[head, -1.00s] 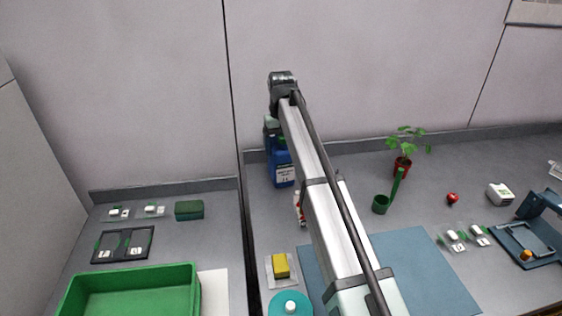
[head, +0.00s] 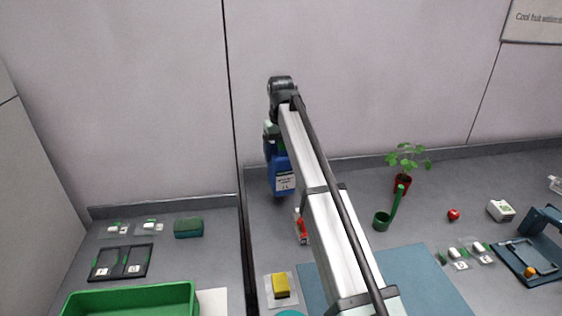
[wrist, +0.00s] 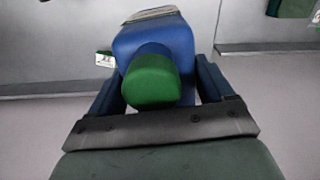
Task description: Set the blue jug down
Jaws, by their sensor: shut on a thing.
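The blue jug (head: 281,178) has a white label and is at the back of the grey bench near the wall, left of my arm in the head view. In the wrist view the jug (wrist: 155,42) lies between my two fingers, with its round green cap (wrist: 150,82) facing the camera. My gripper (wrist: 157,88) is shut on the jug. In the head view my arm hides part of the jug and most of the grip. I cannot tell clearly whether the jug's base touches the bench.
A red-and-white item (head: 301,228) lies in front of the jug. A yellow block (head: 281,285) is nearer. A dark gap divides the benches on the left. Bare bench lies between jug and plant.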

